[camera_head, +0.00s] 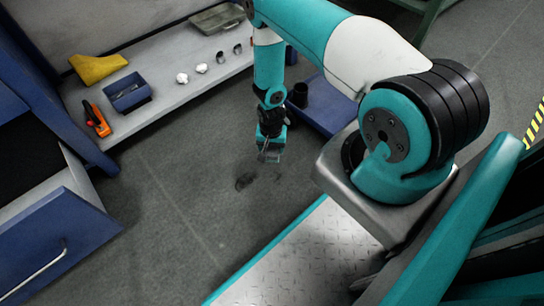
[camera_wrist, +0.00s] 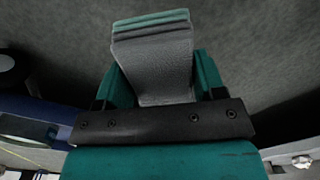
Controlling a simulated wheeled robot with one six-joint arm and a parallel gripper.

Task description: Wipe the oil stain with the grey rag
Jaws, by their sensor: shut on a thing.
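My gripper (camera_head: 270,148) hangs low over the dark floor, pointing down. It is shut on the grey rag (camera_wrist: 155,65), a folded, textured piece with greenish layered edges, held between the two teal fingers in the wrist view. In the head view the rag is small and hard to make out at the fingertips. The oil stain (camera_head: 245,181) is a dark patch on the floor, just below and left of the gripper in the picture. A fainter dark mark shows to its right. I cannot tell whether the rag touches the floor.
A blue drawer (camera_head: 60,240) juts out at lower left. Floor around the stain is clear.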

